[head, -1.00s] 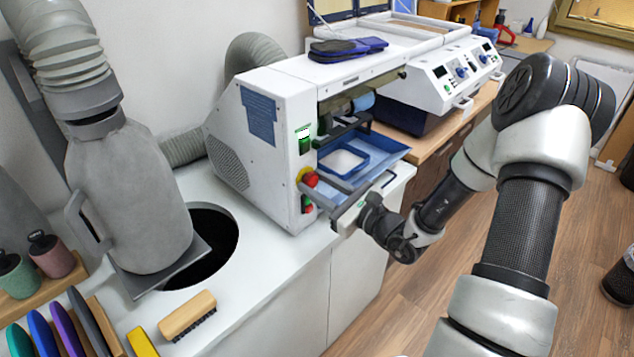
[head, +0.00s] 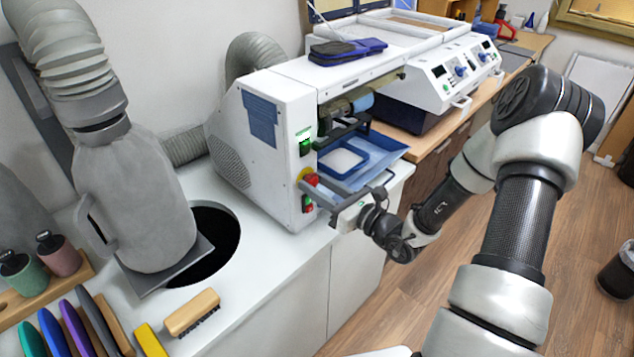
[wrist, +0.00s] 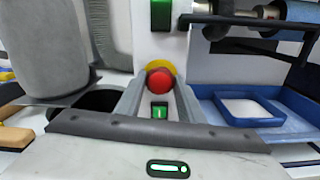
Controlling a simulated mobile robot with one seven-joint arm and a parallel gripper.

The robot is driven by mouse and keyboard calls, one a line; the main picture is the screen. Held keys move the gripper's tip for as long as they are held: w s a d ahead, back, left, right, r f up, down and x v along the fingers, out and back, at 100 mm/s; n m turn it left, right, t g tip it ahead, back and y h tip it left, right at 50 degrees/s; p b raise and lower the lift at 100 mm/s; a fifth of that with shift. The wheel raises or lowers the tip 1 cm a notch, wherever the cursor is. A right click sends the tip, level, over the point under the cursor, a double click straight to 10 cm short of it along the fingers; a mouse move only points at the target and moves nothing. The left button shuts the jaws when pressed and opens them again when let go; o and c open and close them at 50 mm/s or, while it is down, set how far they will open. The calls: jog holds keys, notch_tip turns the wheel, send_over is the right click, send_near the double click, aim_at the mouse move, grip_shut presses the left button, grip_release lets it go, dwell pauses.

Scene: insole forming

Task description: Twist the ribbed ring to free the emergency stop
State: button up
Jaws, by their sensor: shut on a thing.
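The emergency stop is a red round knob (wrist: 160,79) on a yellow backing (wrist: 159,65), on the white front of the machine. It also shows in the head view as a red knob (head: 311,180) beside my gripper. My gripper (wrist: 160,88) reaches the panel with one grey finger on each side of the red knob, and it is shut on the knob. The ribbing of the ring is too small to make out. A green lit button (wrist: 159,111) shows between the fingers below the knob.
A green switch (head: 305,146) sits above the knob on the white machine (head: 270,185). A blue tray (head: 368,160) is close on the right of my gripper. A grey canister (head: 130,200) and a wooden brush (head: 192,312) stand on the white counter at left.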

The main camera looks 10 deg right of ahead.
jog(key=shift+m+p, duration=0.5)
jog(key=shift+m, duration=0.2)
jog(key=shift+s+d, duration=0.15)
jog(key=shift+s, duration=0.05)
jog(key=o, duration=0.9)
jog(key=p+v, duration=0.1)
jog(key=v, duration=0.8)
